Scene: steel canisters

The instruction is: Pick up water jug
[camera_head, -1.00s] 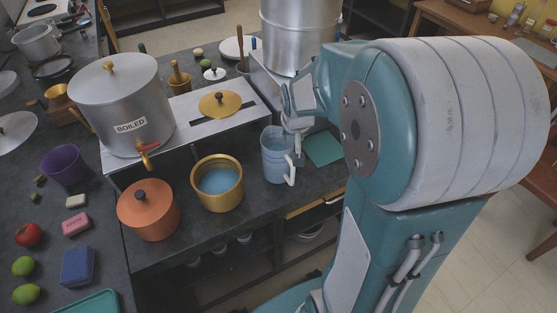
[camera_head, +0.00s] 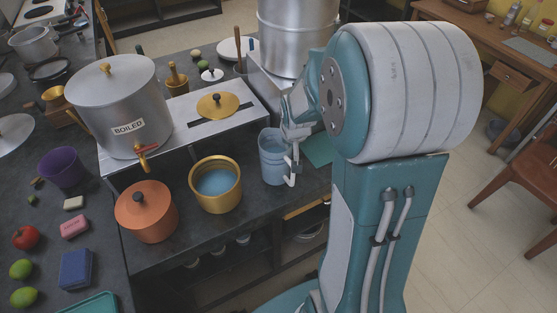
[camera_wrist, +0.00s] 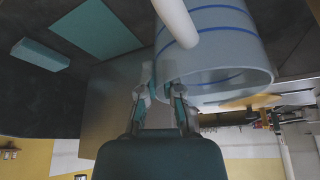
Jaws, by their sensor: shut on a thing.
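The water jug (camera_head: 271,160) is light blue with a white handle (camera_head: 292,178) and stands upright at the right end of the dark counter. My gripper (camera_head: 291,163) is at its right side, by the handle. In the wrist view the jug (camera_wrist: 225,50) fills the upper right, with blue stripes around it. My gripper (camera_wrist: 163,92) there has its fingers against the jug's near side, shut on it. Exactly which part lies between the fingertips is hard to see.
A gold pot (camera_head: 216,187) with blue liquid and a copper lidded pot (camera_head: 146,212) stand left of the jug. A large steel "BOILED" pot (camera_head: 115,105) is on a raised shelf behind. A tall steel canister (camera_head: 297,35) stands behind my arm. A teal mat (camera_head: 318,150) lies right of the jug.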

